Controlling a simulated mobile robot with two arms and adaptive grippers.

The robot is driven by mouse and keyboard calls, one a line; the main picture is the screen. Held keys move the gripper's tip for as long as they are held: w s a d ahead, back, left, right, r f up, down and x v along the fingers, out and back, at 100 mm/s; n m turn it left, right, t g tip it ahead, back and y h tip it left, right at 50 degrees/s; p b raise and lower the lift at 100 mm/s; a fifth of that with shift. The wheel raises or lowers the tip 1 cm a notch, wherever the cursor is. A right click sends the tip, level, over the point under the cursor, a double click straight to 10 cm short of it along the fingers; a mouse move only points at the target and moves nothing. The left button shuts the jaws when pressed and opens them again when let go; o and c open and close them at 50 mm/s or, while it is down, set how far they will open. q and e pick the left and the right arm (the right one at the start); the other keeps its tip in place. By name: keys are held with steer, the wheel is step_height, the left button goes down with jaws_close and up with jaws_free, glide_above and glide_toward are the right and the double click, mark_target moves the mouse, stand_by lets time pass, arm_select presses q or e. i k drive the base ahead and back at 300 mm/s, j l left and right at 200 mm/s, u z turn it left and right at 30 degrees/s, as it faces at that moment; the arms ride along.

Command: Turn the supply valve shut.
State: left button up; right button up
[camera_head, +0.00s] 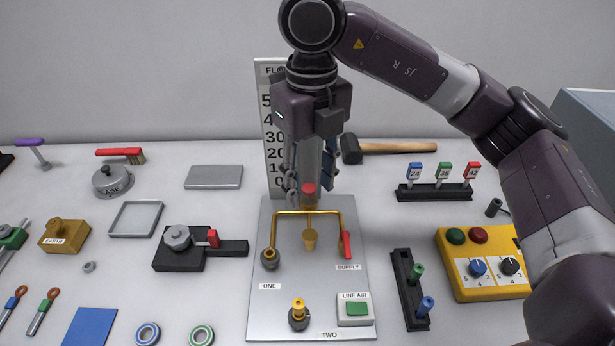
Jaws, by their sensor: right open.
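The supply valve (346,244) has a red lever, standing nearly upright and leaning slightly, at the right end of a brass pipe (290,213) above the SUPPLY label (348,267). The pipe is mounted on a grey plate (262,320). My right gripper (310,186) hangs fingers down in front of the flow scale, above and left of the red lever. Its fingers are apart, with a clear tube and a red float (309,189) showing between them. It appears clear of the lever. It hides part of the flow scale (268,130). My left gripper is out of view.
Fittings labelled ONE (269,259) and TWO (298,315) and a LINE AIR button (357,308) share the plate. A black rack (408,285) with green and blue pegs and a yellow control box (480,262) stand to the right. A mallet (385,149) lies behind.

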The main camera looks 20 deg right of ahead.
mark_target(345, 236)
steer(key=k, duration=2)
